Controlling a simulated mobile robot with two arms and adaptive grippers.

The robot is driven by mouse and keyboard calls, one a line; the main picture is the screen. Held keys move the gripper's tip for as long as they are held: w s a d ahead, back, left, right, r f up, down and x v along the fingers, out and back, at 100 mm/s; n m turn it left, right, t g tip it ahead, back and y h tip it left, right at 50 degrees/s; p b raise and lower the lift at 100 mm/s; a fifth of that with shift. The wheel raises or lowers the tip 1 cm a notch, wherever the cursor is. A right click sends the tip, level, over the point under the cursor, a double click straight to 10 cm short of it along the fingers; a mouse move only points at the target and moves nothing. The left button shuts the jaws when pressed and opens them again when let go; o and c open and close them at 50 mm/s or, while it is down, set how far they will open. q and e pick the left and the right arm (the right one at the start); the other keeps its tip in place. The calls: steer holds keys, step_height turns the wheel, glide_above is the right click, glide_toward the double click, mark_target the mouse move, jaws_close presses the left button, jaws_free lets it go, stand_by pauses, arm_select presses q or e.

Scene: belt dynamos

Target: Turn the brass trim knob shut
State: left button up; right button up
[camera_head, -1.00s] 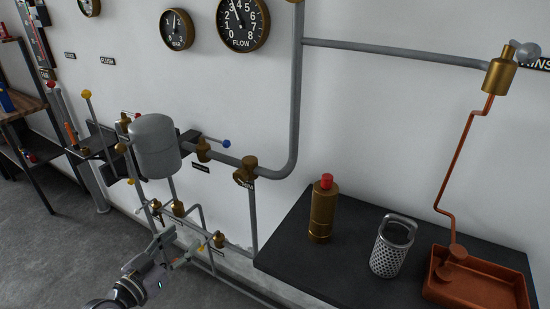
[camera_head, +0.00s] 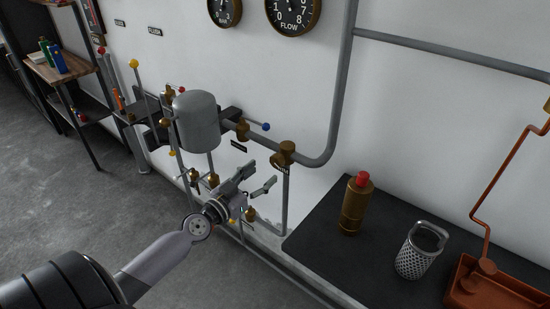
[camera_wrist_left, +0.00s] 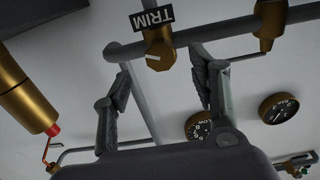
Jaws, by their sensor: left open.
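The brass trim knob (camera_head: 284,155) sits on the grey wall pipe near its bend. My left gripper (camera_head: 262,177) is open and empty, just left of and below the knob in the head view. In the wrist view its two fingers (camera_wrist_left: 163,82) stand apart on either side of the knob's picture position, not visibly touching it. My right gripper is not in view.
A grey tank (camera_head: 197,121) and small valves with coloured-ball levers stand left of the knob. A dark bench (camera_head: 320,235) at the right carries a brass bottle with a red cap (camera_head: 356,203), a perforated metal basket (camera_head: 418,252) and a copper tray (camera_head: 500,289).

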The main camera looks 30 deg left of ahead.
mark_target(274, 164)
arm_select(q)
steer(key=w, duration=0.5)
steer(key=shift+w+d+p, duration=0.25)
steer(key=shift+w+p, duration=0.1)
steer(key=shift+w, duration=0.6)
steer(key=c, duration=1.2)
steer(key=shift+o, duration=0.2)
